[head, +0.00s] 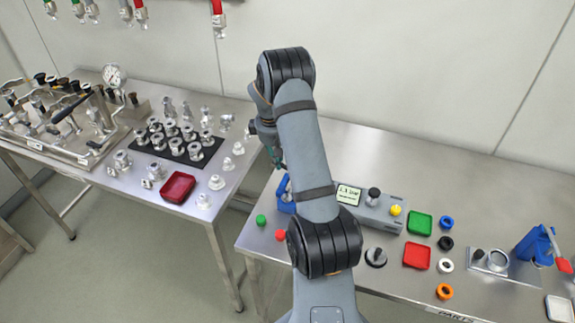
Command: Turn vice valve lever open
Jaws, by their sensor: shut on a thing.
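My gripper (279,163) is at the left end of the right bench, just above a blue vice-like fixture (284,207) that my arm partly hides. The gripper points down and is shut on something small. The thing between its fingers is too small and too hidden to name, and no lever can be made out there. A second blue vice (532,246) stands at the bench's right end, with a red lever (561,265) beside it on the right, well away from my gripper.
A grey display box (375,214) stands right of my arm. Green (420,223) and red (417,256) trays and several coloured rings lie beyond it. The left bench holds metal fittings, a dark red tray (178,187) and a gauge (113,76). A gap separates the benches.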

